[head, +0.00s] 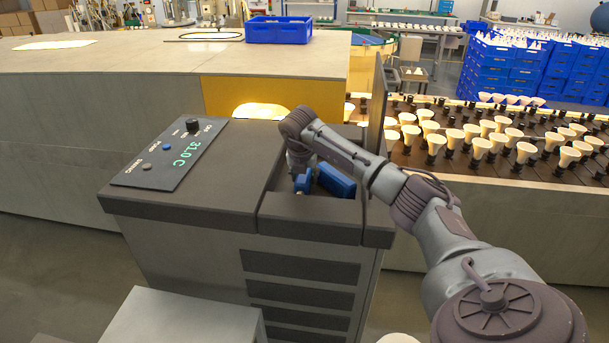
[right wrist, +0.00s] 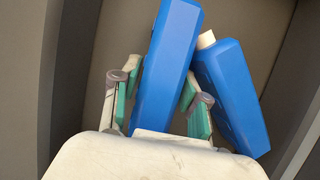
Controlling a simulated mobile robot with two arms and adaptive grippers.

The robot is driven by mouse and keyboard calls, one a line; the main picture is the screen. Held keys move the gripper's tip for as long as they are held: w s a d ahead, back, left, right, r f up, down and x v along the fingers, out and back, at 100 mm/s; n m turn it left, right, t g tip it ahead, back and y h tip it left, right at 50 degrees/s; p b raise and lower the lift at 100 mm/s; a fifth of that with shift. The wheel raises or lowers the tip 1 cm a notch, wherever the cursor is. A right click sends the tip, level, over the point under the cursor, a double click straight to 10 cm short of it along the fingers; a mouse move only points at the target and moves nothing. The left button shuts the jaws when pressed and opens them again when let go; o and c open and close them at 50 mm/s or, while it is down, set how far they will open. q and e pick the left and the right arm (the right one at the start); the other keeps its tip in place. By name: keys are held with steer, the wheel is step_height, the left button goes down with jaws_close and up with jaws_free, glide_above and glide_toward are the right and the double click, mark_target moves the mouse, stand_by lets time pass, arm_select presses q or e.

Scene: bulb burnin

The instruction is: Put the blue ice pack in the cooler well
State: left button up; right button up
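The cooler well (head: 310,217) is the open dark recess in the grey cabinet, with its lid (head: 377,105) raised. My right gripper (head: 301,172) reaches down into it. In the right wrist view, a blue ice pack (right wrist: 168,62) lies between the two teal-padded fingers of my right gripper (right wrist: 162,78). The pads are very close to its sides; whether they press on it is unclear. A second blue pack (right wrist: 232,92) with a white cap lies right beside it, tilted the other way. Two blue pieces show in the well in the head view. My left gripper is out of view.
A control panel (head: 172,155) reading 31.0 C is left of the well. The well walls (right wrist: 82,50) stand close around the gripper. A bulb rack (head: 490,135) is behind at right. A blue crate (head: 279,30) sits on the back counter.

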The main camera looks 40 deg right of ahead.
steer(key=shift+r, duration=0.25)
steer(key=b+v, duration=0.2)
steer(key=v, duration=0.9)
steer(key=shift+s+a+r, duration=0.15)
steer(key=shift+a+r, duration=0.05)
steer(key=shift+r, duration=0.15)
